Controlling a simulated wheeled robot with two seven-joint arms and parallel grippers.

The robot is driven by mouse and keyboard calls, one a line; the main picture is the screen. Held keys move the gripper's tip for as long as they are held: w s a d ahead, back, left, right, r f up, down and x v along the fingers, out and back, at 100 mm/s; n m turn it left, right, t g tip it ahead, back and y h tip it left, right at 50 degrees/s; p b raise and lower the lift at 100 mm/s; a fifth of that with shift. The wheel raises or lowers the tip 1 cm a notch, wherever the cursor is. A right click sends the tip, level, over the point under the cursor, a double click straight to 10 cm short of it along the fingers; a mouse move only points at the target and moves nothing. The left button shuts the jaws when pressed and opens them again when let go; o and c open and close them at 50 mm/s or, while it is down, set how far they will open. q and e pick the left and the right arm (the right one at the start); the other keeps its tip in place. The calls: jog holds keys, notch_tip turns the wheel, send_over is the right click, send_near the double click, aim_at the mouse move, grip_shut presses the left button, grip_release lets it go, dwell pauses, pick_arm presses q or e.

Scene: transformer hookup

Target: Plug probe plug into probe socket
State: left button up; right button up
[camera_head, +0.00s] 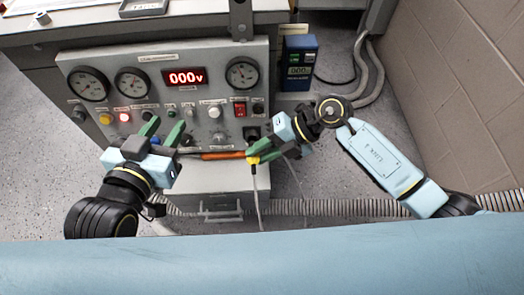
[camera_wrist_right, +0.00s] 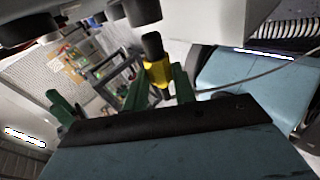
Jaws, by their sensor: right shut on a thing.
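A yellow probe plug (camera_head: 253,160) with a white cable hanging from it is in my right gripper (camera_head: 262,152), at the lower right of the grey panel. In the right wrist view the plug (camera_wrist_right: 157,75) stands between the green fingers, its black tip pointing up. In the head view the socket cannot be made out clearly near my gripper. My left gripper (camera_head: 162,131) is open and empty in front of the panel's lower left.
The grey panel (camera_head: 205,60) carries gauges, a red display reading 000v, knobs and lights. An orange rod-like thing (camera_head: 222,155) lies along its lower edge. A blue meter box (camera_head: 299,60) stands to the right. A ribbed conduit (camera_head: 330,207) runs along the floor.

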jog(key=shift+p, duration=0.35)
dwell(0.3)
jog(key=shift+w+f+b, duration=0.15)
jog(key=shift+w+b, duration=0.25)
jog(key=shift+w, duration=0.4)
jog(key=shift+w+f+b, duration=0.15)
jog(key=shift+w+b, duration=0.2)
jog(key=shift+w, duration=0.45)
dwell(0.4)
jog(key=o, duration=1)
jog(key=s+p, duration=0.2)
jog(key=s+r+p, duration=0.1)
jog(key=s+p, duration=0.1)
jog(key=p, duration=0.1)
jog(key=shift+s, duration=0.5)
jog(key=shift+f, duration=0.1)
